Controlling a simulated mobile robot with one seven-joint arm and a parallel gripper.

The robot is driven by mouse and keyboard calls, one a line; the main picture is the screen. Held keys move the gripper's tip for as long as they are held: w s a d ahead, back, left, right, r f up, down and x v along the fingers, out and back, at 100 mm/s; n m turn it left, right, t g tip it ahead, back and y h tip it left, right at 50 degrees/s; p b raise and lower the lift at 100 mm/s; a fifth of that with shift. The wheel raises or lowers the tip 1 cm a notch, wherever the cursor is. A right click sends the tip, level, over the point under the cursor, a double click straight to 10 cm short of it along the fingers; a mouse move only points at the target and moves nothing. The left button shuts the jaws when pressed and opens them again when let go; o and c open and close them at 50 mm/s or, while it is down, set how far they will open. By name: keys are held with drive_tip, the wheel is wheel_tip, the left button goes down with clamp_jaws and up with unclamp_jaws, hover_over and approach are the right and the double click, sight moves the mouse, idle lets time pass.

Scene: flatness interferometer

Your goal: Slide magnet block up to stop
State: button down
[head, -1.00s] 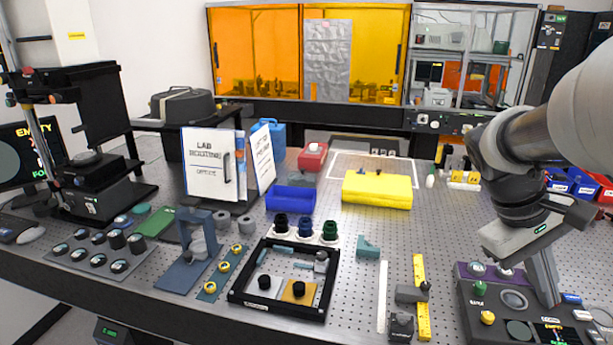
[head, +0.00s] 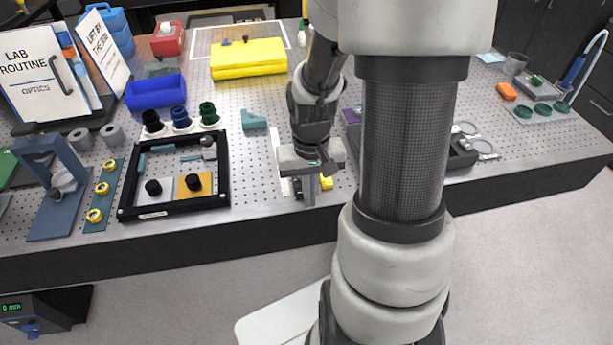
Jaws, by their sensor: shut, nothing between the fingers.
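My gripper (head: 309,198) is shut and empty in the head view. It points down over the yellow strip at the front of the perforated bench. Only a small yellow end of the strip (head: 327,183) shows, just right of the fingers. A small dark block (head: 297,188) shows in part, just left of the fingers. The grey block with a dark knob on the strip is hidden behind my gripper and wrist. I cannot tell whether the fingers touch a block, and no stop is clearly visible.
A white strip (head: 275,150) lies left of my gripper. A teal angled block (head: 253,120) and a black frame with small parts (head: 125,190) are further left. A dark control box (head: 463,153) stands right, partly behind my arm. The bench's front edge is close.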

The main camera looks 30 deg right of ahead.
drive_tip(key=w+f, duration=0.2)
drive_tip(key=f, duration=0.1)
drive_tip(key=shift+w+d, duration=0.55)
drive_tip(key=shift+w, duration=0.35)
drive_tip(key=w, duration=0.2)
drive_tip(key=w+d, duration=0.1)
drive_tip(key=w, duration=0.2)
drive_tip(key=w+d, duration=0.1)
drive_tip(key=w, duration=0.2)
drive_tip(key=shift+w+d+f, duration=0.1)
drive_tip(key=shift+d, duration=0.05)
